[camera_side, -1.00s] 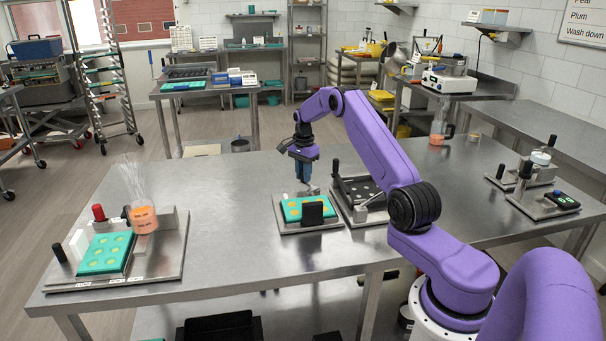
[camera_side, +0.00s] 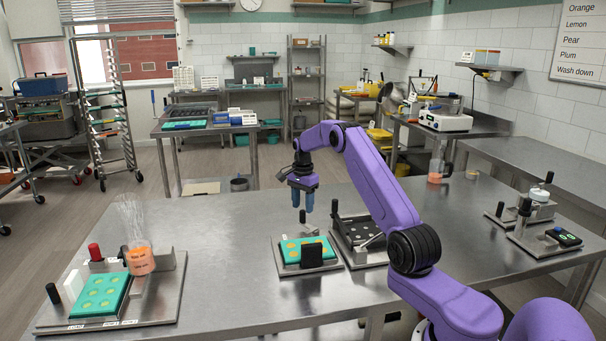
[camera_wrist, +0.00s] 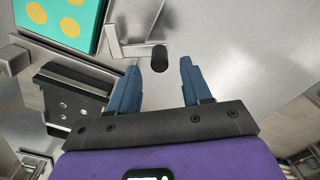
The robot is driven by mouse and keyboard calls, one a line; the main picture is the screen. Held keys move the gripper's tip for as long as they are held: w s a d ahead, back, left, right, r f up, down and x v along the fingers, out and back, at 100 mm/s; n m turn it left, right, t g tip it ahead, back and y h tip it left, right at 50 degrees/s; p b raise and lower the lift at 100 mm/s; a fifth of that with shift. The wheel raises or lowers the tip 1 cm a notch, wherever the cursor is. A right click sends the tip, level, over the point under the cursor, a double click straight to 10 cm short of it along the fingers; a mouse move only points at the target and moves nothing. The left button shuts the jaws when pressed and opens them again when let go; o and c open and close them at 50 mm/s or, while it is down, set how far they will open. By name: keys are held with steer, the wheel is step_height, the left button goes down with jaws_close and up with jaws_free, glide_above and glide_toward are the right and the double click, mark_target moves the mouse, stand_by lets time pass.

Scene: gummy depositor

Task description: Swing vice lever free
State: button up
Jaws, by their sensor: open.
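My gripper (camera_side: 302,208) is open and empty, its two blue fingers pointing down over the middle fixture. The vice lever (camera_side: 302,216) has a black handle and stands at the back of the teal mould (camera_side: 291,246). In the wrist view the lever's black handle (camera_wrist: 159,57) lies just beyond the gap between my fingertips (camera_wrist: 158,75), apart from both. Its metal arm runs left from the handle towards the teal mould (camera_wrist: 60,18) with yellow rounds. Whether the vice is clamped cannot be told.
A dark plate fixture (camera_side: 358,236) stands right of the mould. A black block (camera_side: 312,256) stands at the mould's front. A second mould station (camera_side: 102,294) with an orange-filled container (camera_side: 140,260) is at the left. The table between is clear.

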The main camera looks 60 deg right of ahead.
step_height(320, 180, up, 13)
steer(key=shift+r, duration=0.2)
stand_by(0.5)
